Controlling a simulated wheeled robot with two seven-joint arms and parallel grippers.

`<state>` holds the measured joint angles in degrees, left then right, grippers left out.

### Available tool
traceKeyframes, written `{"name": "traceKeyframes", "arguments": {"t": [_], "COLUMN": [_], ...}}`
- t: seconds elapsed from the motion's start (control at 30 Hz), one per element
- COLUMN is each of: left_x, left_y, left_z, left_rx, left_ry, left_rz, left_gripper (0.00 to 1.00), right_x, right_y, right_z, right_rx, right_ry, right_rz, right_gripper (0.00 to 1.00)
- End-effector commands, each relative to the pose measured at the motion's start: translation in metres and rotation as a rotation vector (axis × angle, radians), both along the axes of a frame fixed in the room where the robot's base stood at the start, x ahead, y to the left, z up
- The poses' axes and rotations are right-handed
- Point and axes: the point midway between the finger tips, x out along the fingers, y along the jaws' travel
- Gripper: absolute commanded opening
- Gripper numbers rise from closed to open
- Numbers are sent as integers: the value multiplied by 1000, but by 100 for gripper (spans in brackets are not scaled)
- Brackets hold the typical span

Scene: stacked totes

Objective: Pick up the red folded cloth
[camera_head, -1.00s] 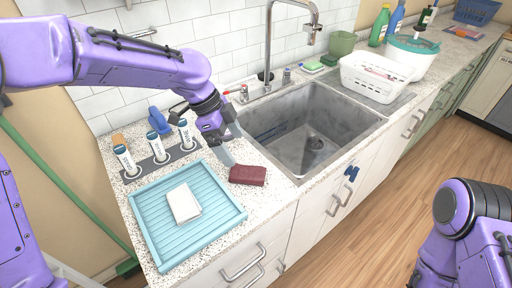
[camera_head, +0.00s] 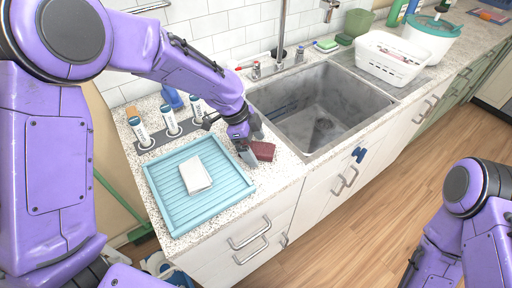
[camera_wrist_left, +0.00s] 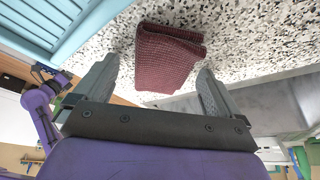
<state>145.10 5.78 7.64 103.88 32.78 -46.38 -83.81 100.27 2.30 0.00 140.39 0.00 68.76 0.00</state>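The red folded cloth (camera_head: 263,151) lies on the speckled counter between the blue tray and the sink. It is dark red and shows whole in the left wrist view (camera_wrist_left: 166,58), ahead of my fingertips and between their lines. My left gripper (camera_head: 250,150) is right beside the cloth in the head view and partly covers its left end. In the left wrist view my left gripper (camera_wrist_left: 155,85) has its two fingers wide apart with nothing held between them. My right arm shows at the right edge of the head view, but its fingers are not visible.
A light blue ribbed tray (camera_head: 165,215) with a white folded cloth (camera_head: 195,175) is left of the red cloth. A grey sink (camera_head: 290,92) is to its right. Several white-and-blue tubes (camera_head: 170,122) stand behind the tray. A white basket (camera_head: 388,70) is beyond the sink.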

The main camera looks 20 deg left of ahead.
Motion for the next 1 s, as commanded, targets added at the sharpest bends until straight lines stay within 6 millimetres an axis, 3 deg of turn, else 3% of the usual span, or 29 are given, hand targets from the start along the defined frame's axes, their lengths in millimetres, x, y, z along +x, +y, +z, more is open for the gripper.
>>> {"name": "traceKeyframes", "arguments": {"t": [0.03,0.2,0.27,0.3,0.5,0.67,0.77,1.0], "left_x": [0,0,0,0,0,1,1,-50], "left_y": [0,0,0,1,1,1,1,-8], "left_z": [0,1,1,1,2,16,35,94], "left_rx": [0,0,0,0,0,-1,0,-1], "left_ry": [-1,-1,-2,-2,-2,-5,-7,-10], "left_rz": [-1,0,1,1,1,1,0,-3], "left_gripper": [88,38,38,33,33,33,33,33], "right_x": [0,0,0,0,0,0,0,0], "right_y": [0,0,0,0,0,0,0,0], "right_z": [0,0,0,0,0,-1,-2,-11], "right_rx": [0,0,0,0,0,0,0,0], "right_ry": [0,0,0,0,0,0,0,0], "right_rz": [0,0,0,0,0,0,0,0], "right_gripper": [0,0,0,0,0,0,0,0]}}
